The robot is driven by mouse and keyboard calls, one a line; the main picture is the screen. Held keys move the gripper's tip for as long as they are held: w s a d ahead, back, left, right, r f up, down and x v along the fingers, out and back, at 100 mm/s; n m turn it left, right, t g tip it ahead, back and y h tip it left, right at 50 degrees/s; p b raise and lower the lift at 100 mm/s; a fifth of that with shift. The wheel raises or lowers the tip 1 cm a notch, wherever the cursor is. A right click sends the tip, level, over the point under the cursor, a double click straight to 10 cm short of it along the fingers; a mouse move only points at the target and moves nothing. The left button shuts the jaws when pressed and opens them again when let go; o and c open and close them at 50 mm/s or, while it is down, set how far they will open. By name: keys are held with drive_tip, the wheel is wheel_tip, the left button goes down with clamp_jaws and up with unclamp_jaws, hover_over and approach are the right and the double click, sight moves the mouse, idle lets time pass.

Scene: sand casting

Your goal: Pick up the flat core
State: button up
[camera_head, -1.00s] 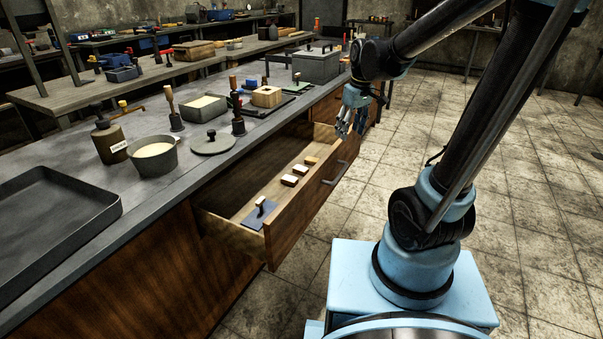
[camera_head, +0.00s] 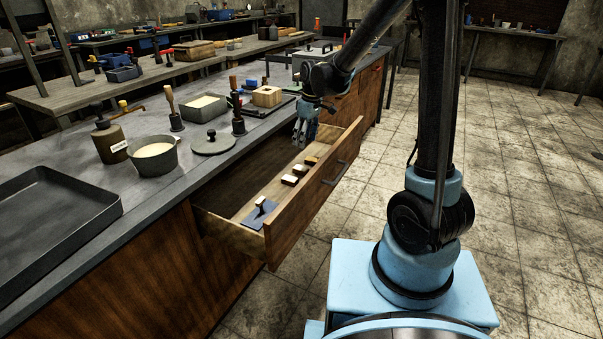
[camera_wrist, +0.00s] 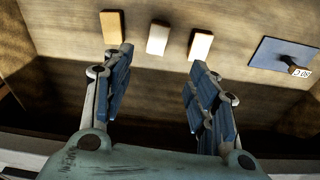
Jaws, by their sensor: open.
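Three small blocks lie in a row in the open drawer: a tan one (camera_head: 311,160), a pale one (camera_head: 300,170) and a cream one (camera_head: 290,180). In the wrist view they are the tan block (camera_wrist: 112,27), the white block (camera_wrist: 157,38) and the cream block (camera_wrist: 201,45). I cannot tell which of them is the flat core. A dark blue plate with an upright handle (camera_head: 254,218) lies nearer the drawer's front end; it also shows in the wrist view (camera_wrist: 272,55). My gripper (camera_head: 303,142) is open and empty above the drawer's far part, its fingers (camera_wrist: 160,58) pointing toward the row.
The wooden drawer (camera_head: 285,232) stands pulled out, its side walls around the blocks. The workbench (camera_head: 85,148) beside it carries a sand pot (camera_head: 153,157), a round lid (camera_head: 211,143) and a rammer (camera_head: 238,118). The floor to the right is clear.

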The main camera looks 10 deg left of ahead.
hover_over(301, 168)
drive_tip(key=f, duration=0.6)
drive_tip(key=s+f, duration=0.1)
drive_tip(key=f, duration=0.2)
drive_tip(key=shift+d, duration=0.35)
drive_tip(key=shift+w+a+f, duration=0.1)
drive_tip(key=shift+w+f, duration=0.05)
drive_tip(key=shift+f, duration=0.7)
drive_tip(key=shift+w+a+f, duration=0.1)
drive_tip(key=shift+f, duration=0.75)
drive_tip(key=shift+w+a+f, duration=0.1)
drive_tip(key=shift+w+f, duration=0.05)
drive_tip(key=shift+f, duration=0.7)
drive_tip(key=c, duration=1.2)
